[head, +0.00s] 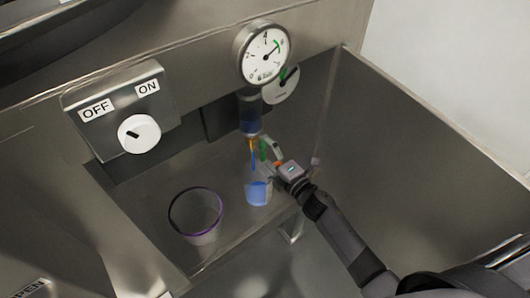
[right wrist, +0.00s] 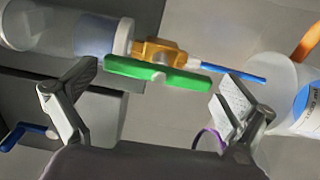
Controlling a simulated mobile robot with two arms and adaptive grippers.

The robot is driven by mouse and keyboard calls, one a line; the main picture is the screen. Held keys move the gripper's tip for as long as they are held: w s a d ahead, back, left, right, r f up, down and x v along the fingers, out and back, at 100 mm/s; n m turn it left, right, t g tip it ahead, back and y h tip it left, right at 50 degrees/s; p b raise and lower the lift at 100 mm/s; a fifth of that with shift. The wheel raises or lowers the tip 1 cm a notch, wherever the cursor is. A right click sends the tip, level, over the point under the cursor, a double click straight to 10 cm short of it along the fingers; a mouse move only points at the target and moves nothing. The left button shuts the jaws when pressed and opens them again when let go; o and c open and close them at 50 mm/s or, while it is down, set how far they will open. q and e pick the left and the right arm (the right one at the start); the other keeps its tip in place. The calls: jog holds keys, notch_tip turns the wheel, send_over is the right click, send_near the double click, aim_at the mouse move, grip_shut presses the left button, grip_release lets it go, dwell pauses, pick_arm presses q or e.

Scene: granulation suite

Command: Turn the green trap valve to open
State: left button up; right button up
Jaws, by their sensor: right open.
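The trap, a clear cylinder with dark blue contents (head: 250,113), hangs under the gauge. Below it is an orange-yellow valve body (right wrist: 158,52) with a green handle (right wrist: 157,73); the handle also shows in the head view (head: 263,149). The handle lies roughly in line with the trap and outlet. A thin blue line (right wrist: 232,71), a tube or stream, runs from the outlet towards a clear beaker with blue contents (head: 258,192). My right gripper (head: 273,156) is open at the handle, its fingers spread near the two handle ends; contact is unclear. My left gripper is out of view.
A round gauge (head: 263,54) and a second dial (head: 283,85) sit above. A white knob (head: 139,133) on an OFF/ON panel is at left. A purple-rimmed cup (head: 195,212) stands left of the beaker. A steel wall (head: 420,150) bounds the right side.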

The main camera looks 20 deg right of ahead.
jog(key=v, duration=0.7)
jog(key=shift+s, duration=0.25)
dwell(0.3)
